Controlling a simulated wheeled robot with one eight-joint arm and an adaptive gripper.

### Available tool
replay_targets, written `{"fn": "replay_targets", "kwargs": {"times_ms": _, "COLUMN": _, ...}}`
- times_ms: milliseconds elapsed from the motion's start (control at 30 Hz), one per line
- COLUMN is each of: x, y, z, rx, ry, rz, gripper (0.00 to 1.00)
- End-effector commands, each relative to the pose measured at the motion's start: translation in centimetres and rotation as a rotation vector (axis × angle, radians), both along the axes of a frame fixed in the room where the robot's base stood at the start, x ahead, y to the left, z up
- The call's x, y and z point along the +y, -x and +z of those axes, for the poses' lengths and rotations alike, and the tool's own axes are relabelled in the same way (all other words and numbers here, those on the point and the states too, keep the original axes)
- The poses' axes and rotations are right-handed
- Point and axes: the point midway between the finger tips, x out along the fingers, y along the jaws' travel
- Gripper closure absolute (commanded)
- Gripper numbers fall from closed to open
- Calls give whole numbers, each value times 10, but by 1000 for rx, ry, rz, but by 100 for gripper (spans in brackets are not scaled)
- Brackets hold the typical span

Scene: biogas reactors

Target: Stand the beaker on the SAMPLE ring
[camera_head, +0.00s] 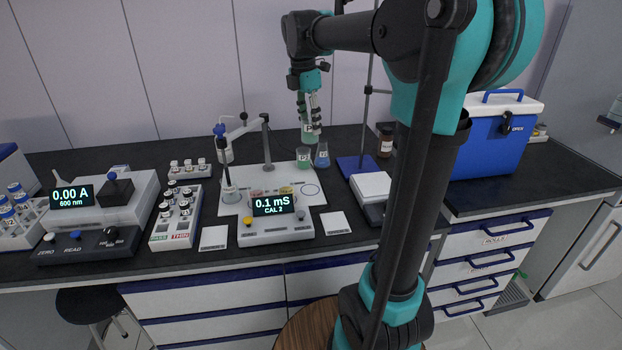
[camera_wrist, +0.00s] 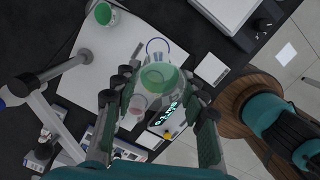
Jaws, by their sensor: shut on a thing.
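My gripper (camera_head: 308,104) is shut on a clear beaker with green liquid (camera_head: 310,132), held upright above the back of the white mat. In the wrist view the fingers (camera_wrist: 158,88) close on either side of the beaker (camera_wrist: 160,76). A thin dark-blue ring (camera_head: 310,189) is marked on the mat's right part, in front of and below the held beaker. The wrist view shows a blue ring (camera_wrist: 158,45) just past the beaker's rim, partly hidden by it. Its lettering is not readable, so I cannot tell whether it says SAMPLE.
A probe arm (camera_head: 266,145) rises from the white mat (camera_head: 232,208). The meter (camera_head: 275,228) is in front; a blue-based stand (camera_head: 357,167) is right.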

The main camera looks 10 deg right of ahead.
Motion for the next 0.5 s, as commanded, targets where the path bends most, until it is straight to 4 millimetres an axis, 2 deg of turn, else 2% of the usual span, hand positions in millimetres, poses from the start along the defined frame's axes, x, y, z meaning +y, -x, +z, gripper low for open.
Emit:
{"fn": "replay_targets", "kwargs": {"times_ms": 300, "x": 0, "y": 0, "z": -79, "rx": 0, "ry": 0, "rz": 0, "gripper": 89}}
{"fn": "replay_targets", "kwargs": {"times_ms": 500, "x": 0, "y": 0, "z": -120, "rx": 0, "ry": 0, "rz": 0, "gripper": 89}}
